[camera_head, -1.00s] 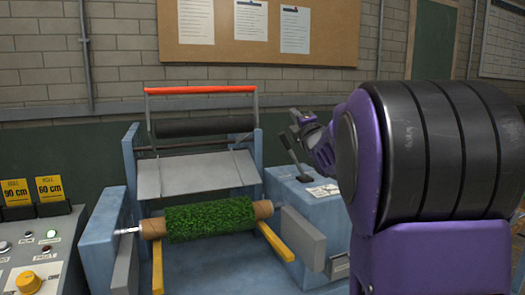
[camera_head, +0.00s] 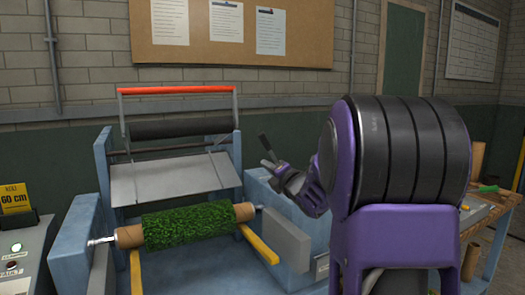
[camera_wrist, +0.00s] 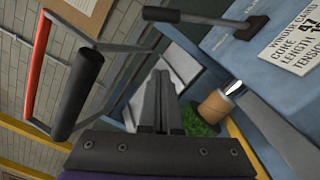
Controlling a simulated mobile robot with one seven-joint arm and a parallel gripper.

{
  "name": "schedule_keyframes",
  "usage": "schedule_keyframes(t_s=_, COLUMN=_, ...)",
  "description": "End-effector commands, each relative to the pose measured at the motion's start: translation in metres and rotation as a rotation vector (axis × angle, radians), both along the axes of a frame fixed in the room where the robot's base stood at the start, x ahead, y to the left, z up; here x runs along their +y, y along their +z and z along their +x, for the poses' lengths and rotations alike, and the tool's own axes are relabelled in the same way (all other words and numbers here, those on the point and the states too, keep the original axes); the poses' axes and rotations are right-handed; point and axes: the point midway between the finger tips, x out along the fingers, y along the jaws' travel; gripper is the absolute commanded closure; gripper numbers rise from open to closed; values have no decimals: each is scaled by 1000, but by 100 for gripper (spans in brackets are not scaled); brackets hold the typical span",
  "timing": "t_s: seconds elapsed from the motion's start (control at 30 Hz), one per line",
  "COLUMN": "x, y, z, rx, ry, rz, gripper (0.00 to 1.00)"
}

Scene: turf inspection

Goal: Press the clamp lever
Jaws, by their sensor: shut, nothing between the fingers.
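The clamp lever, a black bar (camera_head: 265,143), rises tilted from the top of the blue winder housing (camera_head: 257,190). In the wrist view the lever (camera_wrist: 200,20) lies across the top, with its foot on the blue surface beside a printed card (camera_wrist: 295,38). My gripper (camera_head: 267,164) is close beside the lever in the head view and hides its lower part. In the wrist view my gripper (camera_wrist: 161,75) has its fingers together and empty, below the lever in the picture. A gap shows between them; I see no contact there.
A green turf roll (camera_head: 187,225) on a brown core lies across the blue frame in front of a grey plate (camera_head: 165,180). A red-handled bar (camera_head: 178,89) stands above it. A workbench (camera_head: 485,215) is at the right, and a control panel (camera_head: 20,262) at the left.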

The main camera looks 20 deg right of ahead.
Motion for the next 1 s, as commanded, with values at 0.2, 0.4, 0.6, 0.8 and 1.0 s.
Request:
schedule_keyframes(t_s=0.2, x=1, y=0, z=31, rx=1, ry=2, rz=1, gripper=100)
schedule_keyframes(t_s=0.4, x=1, y=1, z=75, rx=1, ry=1, rz=2, gripper=100)
schedule_keyframes(t_s=0.6, x=-11, y=12, z=101, rx=-3, ry=-4, rz=0, gripper=100)
schedule_keyframes(t_s=0.8, x=-28, y=21, z=106, rx=-1, ry=-2, rz=0, gripper=100)
schedule_keyframes(t_s=1.0, x=-32, y=23, z=107, rx=0, ry=-1, rz=1, gripper=100)
